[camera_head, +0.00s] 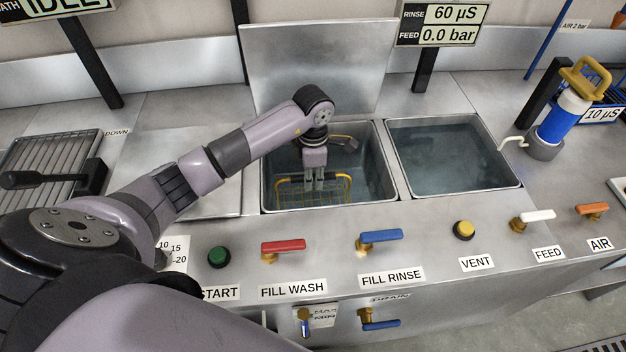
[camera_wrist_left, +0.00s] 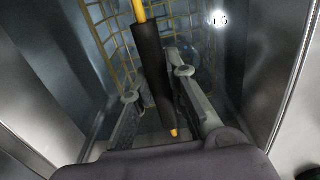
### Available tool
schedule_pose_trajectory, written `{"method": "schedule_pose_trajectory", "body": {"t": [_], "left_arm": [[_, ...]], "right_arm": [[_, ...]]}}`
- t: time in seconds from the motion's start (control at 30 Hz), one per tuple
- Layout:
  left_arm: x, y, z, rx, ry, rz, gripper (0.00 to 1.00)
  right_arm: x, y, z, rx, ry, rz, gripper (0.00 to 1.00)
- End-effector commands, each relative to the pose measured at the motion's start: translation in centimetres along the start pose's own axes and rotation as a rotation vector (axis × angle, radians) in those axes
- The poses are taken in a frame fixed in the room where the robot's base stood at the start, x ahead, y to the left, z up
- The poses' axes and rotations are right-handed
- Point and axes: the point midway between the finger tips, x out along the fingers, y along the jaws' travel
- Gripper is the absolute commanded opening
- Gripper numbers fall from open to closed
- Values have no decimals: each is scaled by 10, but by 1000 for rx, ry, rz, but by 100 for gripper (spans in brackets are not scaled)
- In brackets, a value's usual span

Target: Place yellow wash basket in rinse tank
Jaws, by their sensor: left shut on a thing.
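The yellow wire wash basket (camera_head: 332,192) sits inside the left tank (camera_head: 265,170), low between its walls. My left gripper (camera_head: 314,184) reaches down into that tank and is shut on the basket's handle. In the left wrist view the black handle bar with yellow ends (camera_wrist_left: 150,62) lies between the fingers of my left gripper (camera_wrist_left: 157,85), and the yellow mesh (camera_wrist_left: 112,40) shows beyond. The rinse tank (camera_head: 512,188), on the right under the RINSE sign, holds water and no basket. My right gripper is not in view.
A raised metal lid (camera_head: 318,65) stands behind the left tank. A divider (camera_head: 388,155) separates the two tanks. A blue and yellow canister (camera_head: 567,115) stands right of the rinse tank. Red (camera_head: 283,247) and blue (camera_head: 380,237) valve levers line the front.

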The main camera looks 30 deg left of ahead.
Motion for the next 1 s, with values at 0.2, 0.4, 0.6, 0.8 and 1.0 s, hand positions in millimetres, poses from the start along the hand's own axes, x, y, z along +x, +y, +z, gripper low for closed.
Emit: {"method": "schedule_pose_trajectory", "body": {"t": [0.2, 0.4, 0.6, 0.8, 1.0], "left_arm": [[15, 1, 1, 0, -3, 3, 0], [16, 1, 0, 1, -2, 2, 0], [17, 0, 0, 1, 0, 0, 26], [17, 0, 0, 1, 0, 0, 35], [17, 0, 0, 1, 0, 0, 35]], "right_arm": [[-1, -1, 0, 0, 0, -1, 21], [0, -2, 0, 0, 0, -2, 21], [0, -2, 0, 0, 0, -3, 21], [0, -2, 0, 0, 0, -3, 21], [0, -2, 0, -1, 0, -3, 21]]}}
